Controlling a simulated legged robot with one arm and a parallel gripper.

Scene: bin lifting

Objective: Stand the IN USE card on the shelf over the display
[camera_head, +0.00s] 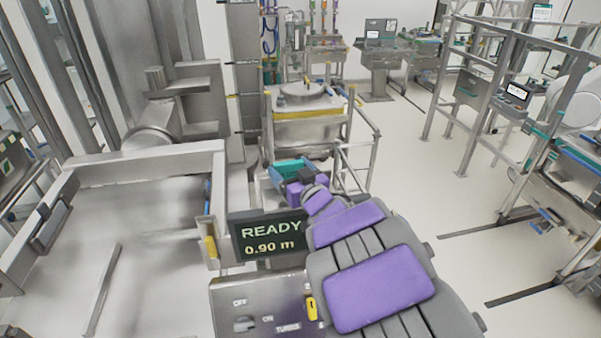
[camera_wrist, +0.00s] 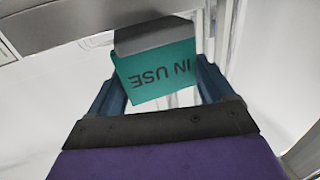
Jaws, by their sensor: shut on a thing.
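The IN USE card (camera_wrist: 156,78) is teal with dark lettering, upside down in the wrist view. It sits between the two blue fingers of my gripper (camera_wrist: 160,88), which is shut on it. A dark grey block (camera_wrist: 156,38) adjoins the card's upper edge there; I cannot tell if it is part of the card. In the head view the card (camera_head: 289,166) shows teal beyond my purple gripper (camera_head: 283,180), above and behind the display. The display (camera_head: 268,236) reads READY and 0.90 m. I cannot clearly make out the shelf over the display.
A control panel (camera_head: 258,300) with switches lies below the display. A large metal frame (camera_head: 140,165) stands at left. A steel vessel station with rails (camera_head: 308,128) is beyond the card. Railings and benches stand at right; pale floor (camera_head: 430,200) is open between.

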